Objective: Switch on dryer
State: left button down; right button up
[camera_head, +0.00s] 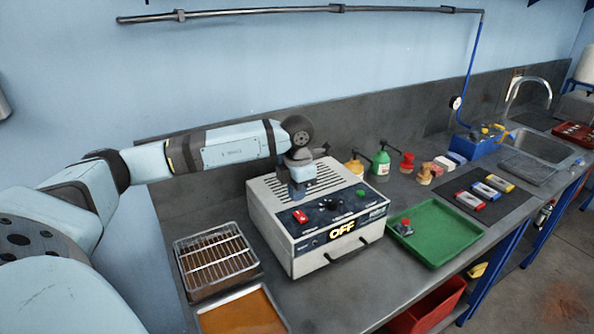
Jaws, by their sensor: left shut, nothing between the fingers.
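The dryer (300,247) is a cream box with a slotted top and a dark sloped front panel. Its panel has a red switch (300,216) at the left, a black knob (332,204) in the middle and a green button (360,193) at the right. A lit display (342,230) below them reads OFF. My left gripper (298,196) points down, shut and empty, just above and behind the red switch. I cannot tell whether its tips touch the dryer. My right gripper is out of view.
A wire rack on a tray (215,262) and an orange-filled tray (243,312) lie left of the dryer. A green tray (437,236) lies at its right. Several bottles, a dark mat with coloured blocks (490,190) and a sink (545,148) are further right.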

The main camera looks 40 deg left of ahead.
aim_at(300, 216)
pick_arm(q)
notch_tip(300, 216, down, 4)
jog(key=shift+f+p, duration=0.15)
jog(key=shift+p, duration=0.25)
jog(key=shift+f+b, duration=0.35)
jog(key=shift+b, duration=0.1)
jog(key=shift+r, duration=0.2)
jog(key=shift+s+d+r+p, duration=0.2)
jog(key=shift+d+r+p, duration=0.15)
jog(key=shift+d, duration=0.4)
